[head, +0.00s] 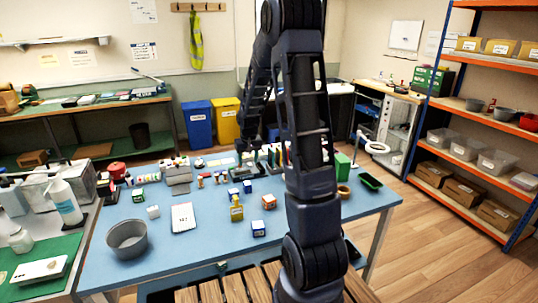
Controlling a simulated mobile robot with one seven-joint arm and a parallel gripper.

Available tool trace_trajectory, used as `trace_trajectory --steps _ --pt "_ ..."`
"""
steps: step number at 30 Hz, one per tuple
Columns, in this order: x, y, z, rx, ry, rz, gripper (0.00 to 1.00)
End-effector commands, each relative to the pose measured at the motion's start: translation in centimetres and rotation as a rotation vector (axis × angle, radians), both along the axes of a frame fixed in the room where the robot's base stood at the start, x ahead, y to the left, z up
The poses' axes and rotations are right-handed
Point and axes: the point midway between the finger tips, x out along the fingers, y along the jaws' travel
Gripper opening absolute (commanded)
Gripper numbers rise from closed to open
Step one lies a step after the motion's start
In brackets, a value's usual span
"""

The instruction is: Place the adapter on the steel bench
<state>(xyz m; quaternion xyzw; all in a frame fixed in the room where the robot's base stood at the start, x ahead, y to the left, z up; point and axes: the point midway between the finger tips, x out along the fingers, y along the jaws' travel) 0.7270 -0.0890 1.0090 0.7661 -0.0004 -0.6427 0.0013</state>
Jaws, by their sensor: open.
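I cannot tell for certain which thing is the adapter; a small white block (152,211) on the blue table (185,262) could be it. No bench is plainly steel; a bench with a pale top (90,222) stands at the left edge, and another bench (388,90) stands at the back right. My gripper (243,158) is at the far end of my arm, small and dark, above the back middle of the blue table. It is open. No object shows between its fingers, though detail there is poor.
A grey metal bowl (127,240), a white tablet-like item (183,217), a yellow bottle (237,208) and several small boxes stand on the table. Blue (198,124) and yellow (225,120) bins stand behind it. Shelving (478,115) stands right. My arm hides part of the table.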

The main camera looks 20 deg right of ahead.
Motion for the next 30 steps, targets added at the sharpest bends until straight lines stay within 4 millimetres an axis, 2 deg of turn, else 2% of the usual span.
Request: trace_trajectory --steps 1,6,15,24,30 --pt "-1.0 0.1 1.8 -0.001 -0.013 0.0 0.54" --pt "-4.3 0.2 6.4 -0.003 -0.04 0.001 0.54" --pt "-11.1 0.4 13.1 -0.005 -0.086 0.0 0.54" --pt "-18.5 0.6 17.9 -0.005 -0.131 -0.001 0.54" --pt "-23.6 0.7 20.0 -0.004 -0.162 -0.001 0.54"
